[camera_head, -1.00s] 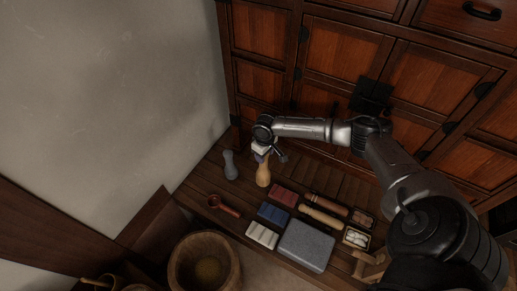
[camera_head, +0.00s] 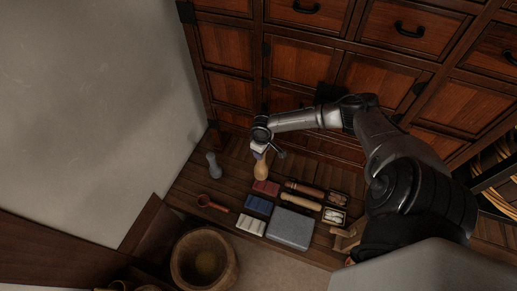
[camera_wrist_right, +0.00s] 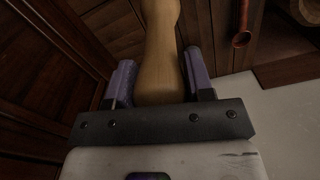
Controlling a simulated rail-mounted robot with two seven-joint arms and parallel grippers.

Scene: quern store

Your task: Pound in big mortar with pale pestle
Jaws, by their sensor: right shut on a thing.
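The pale pestle (camera_head: 262,171) is upright in my right gripper (camera_head: 259,151), which is shut on its upper end. The same pestle fills the top middle of the right wrist view (camera_wrist_right: 161,45), between the purple-padded fingers (camera_wrist_right: 160,85). In the head view it shows just behind the red blocks; I cannot tell how high its foot is. The big mortar (camera_head: 229,268) stands at the lower left, a wide wooden bowl with something yellowish at its bottom. My left gripper is not in view.
A grey pestle (camera_head: 214,165) stands left of the pale one. A red-brown ladle (camera_head: 211,203), red blocks (camera_head: 266,187), blue blocks (camera_head: 258,205), pale blocks (camera_head: 251,225), a grey slab (camera_head: 290,229) and lying rollers (camera_head: 300,202) cover the wooden bench. A cabinet (camera_head: 300,55) rises behind.

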